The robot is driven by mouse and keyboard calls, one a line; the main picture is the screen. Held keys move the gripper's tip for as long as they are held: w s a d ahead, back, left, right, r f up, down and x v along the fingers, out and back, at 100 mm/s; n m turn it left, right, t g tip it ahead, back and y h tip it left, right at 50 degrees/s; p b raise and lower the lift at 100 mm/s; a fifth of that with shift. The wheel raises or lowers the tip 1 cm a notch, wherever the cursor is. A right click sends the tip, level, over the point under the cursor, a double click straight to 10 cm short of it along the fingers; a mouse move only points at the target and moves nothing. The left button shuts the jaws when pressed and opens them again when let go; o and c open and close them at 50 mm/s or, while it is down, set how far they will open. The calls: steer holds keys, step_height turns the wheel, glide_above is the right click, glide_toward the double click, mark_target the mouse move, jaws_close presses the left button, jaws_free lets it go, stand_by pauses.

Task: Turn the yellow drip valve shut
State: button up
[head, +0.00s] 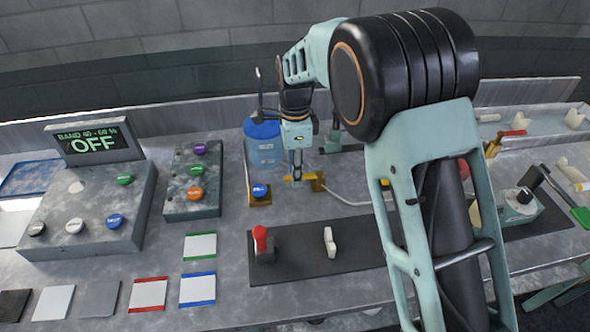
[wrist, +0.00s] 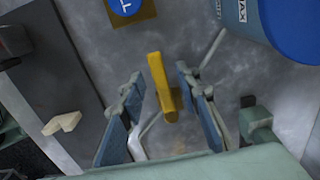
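The yellow drip valve (head: 318,182) stands on the bench behind the dark mat, with its flat yellow handle pointing left in the head view. In the wrist view the yellow handle (wrist: 158,75) lies between my two finger pads, with gaps visible on both sides. My gripper (head: 298,176) points down over the handle and is open; it also shows in the wrist view (wrist: 160,82). The lower part of the valve is partly hidden under the handle in the wrist view.
Pale tubing (head: 350,197) runs right. A display (head: 95,143) reads "BAND 40 - 60 %" and "OFF".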

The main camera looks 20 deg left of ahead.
step_height(320, 180, up, 12)
stand_by(0.6)
